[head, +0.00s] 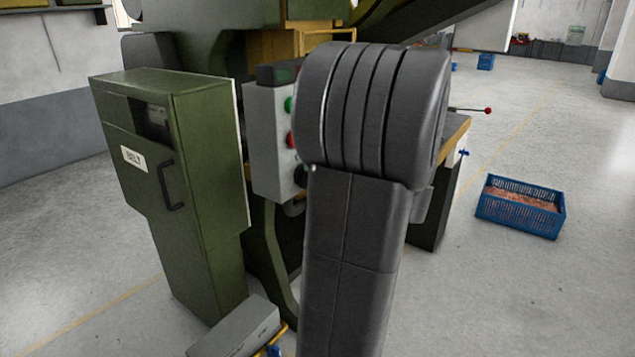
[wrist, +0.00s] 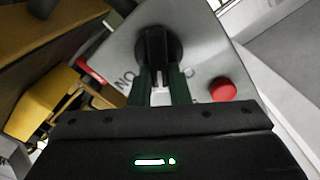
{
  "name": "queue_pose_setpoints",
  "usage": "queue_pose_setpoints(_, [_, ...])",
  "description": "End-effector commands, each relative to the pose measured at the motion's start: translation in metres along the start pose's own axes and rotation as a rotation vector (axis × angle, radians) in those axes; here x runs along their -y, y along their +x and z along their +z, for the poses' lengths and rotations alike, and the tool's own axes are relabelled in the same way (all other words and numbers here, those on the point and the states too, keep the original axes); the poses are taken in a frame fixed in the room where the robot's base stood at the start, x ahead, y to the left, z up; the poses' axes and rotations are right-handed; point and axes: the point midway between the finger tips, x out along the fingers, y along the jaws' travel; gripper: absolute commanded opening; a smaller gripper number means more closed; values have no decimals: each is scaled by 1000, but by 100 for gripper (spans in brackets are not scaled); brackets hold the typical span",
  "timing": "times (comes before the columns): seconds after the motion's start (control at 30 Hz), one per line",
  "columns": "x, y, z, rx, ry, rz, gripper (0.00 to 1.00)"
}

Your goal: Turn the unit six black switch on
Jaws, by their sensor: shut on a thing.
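The black switch (wrist: 154,48) is a round rotary knob on a light grey control box, near the top middle of the wrist view. My gripper (wrist: 160,80) has its two dark green fingers on either side of the knob's grip and is shut on it. My arm hides the gripper there.
A red button (wrist: 222,89) sits beside the knob. In the head view, a green button (head: 289,104) and red button (head: 291,140) sit above it. A green cabinet (head: 205,150) stands left. A blue crate (head: 520,208) lies on open floor at right.

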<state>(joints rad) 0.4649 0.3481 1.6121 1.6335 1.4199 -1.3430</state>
Motion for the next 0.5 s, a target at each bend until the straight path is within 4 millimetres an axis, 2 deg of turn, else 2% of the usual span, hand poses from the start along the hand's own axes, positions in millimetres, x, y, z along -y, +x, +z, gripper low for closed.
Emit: queue_pose_setpoints(0.5, [-8, 0, 2, 0, 492, 1, 0])
